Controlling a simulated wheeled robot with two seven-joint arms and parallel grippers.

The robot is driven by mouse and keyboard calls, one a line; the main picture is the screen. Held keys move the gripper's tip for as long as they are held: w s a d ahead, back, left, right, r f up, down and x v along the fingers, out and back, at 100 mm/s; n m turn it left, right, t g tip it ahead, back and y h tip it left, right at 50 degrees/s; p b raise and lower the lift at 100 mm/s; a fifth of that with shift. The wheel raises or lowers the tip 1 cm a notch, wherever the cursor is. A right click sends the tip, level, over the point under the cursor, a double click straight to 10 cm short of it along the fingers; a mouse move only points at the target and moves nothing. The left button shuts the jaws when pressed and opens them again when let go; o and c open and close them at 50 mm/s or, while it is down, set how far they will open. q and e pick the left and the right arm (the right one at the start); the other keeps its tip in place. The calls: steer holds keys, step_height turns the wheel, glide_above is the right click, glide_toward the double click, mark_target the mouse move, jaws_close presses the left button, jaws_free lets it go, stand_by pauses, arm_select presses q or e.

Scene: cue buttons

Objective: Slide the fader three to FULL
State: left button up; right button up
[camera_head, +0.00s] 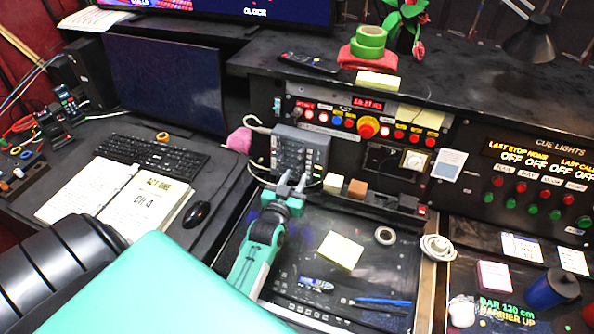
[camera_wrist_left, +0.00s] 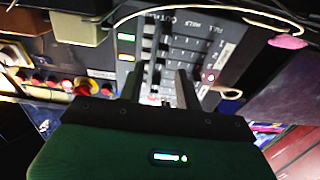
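The grey fader box (camera_head: 300,150) stands at the back of the central desk, below the button panel. It also shows in the left wrist view (camera_wrist_left: 205,55), with white markings and a row of dark sliders. Which slider is fader three is too small to read. My left gripper (camera_head: 291,184) is at the front of the box, its fingers pointing at the sliders. In the left wrist view, the two dark fingers of my left gripper (camera_wrist_left: 160,86) stand apart with a gap between them, close to the sliders. Whether they touch a slider cannot be told. My right gripper is not in view.
A panel with a red knob (camera_head: 368,127) and several buttons rises behind the box. A cable (camera_head: 258,128) loops at the box's left. A wooden block (camera_head: 357,188) and a yellow note pad (camera_head: 340,251) lie to the right. A keyboard (camera_head: 151,160) is on the left desk.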

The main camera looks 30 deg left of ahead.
arm_select(q)
steer(key=shift+x, duration=0.9)
steer(key=shift+w, duration=0.25)
jaws_close()
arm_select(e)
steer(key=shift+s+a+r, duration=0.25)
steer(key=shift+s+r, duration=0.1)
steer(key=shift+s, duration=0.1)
arm_select(q)
steer(key=shift+a, duration=0.15)
steer(key=shift+s+a+p, duration=0.15)
steer(key=shift+s+a, duration=0.05)
steer(key=shift+a, duration=0.55)
steer(key=shift+s+a+p, duration=0.15)
steer(key=shift+s+a, duration=0.05)
steer(key=shift+a, duration=0.6)
jaws_free()
steer(key=shift+d, duration=0.1)
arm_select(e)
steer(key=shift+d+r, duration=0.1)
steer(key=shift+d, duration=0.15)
